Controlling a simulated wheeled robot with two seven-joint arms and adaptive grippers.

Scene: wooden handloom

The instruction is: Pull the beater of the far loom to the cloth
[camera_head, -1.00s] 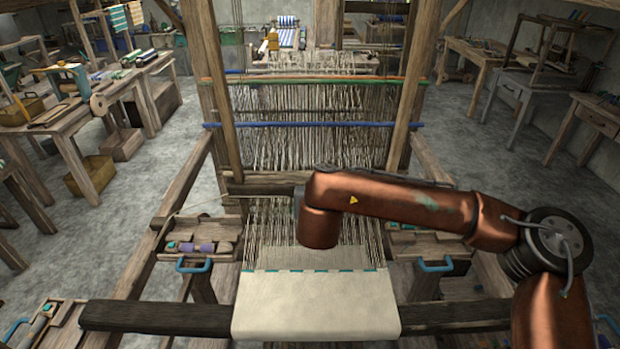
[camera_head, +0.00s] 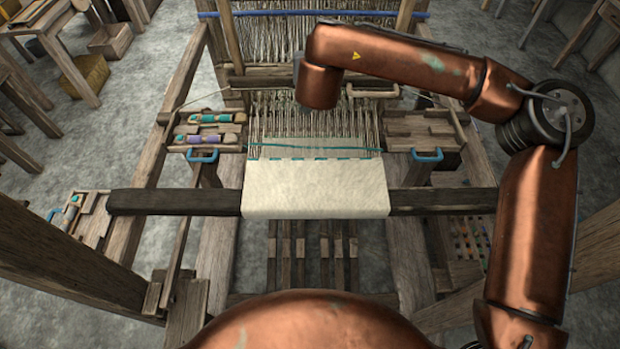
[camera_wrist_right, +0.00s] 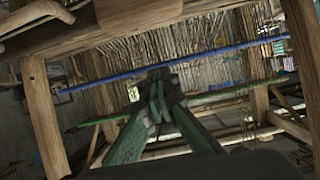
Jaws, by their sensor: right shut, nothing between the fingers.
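The beater (camera_head: 262,82) is a dark wooden crossbar over the warp threads, upright and well behind the cloth's edge. A pale wooden handle (camera_head: 372,91) shows on its right part. The cream cloth (camera_head: 315,188) hangs over the dark front beam, with teal dashes at its edge. A loose teal thread (camera_head: 310,147) crosses the warp between cloth and beater. My right arm reaches in from the right over the beater and hides part of it. Its gripper (camera_wrist_right: 158,84) is shut and empty in the right wrist view, hidden in the head view. My left gripper is out of view.
A blue rod (camera_head: 290,13) crosses behind the beater. Thick frame posts (camera_head: 60,260) stand at the near left.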

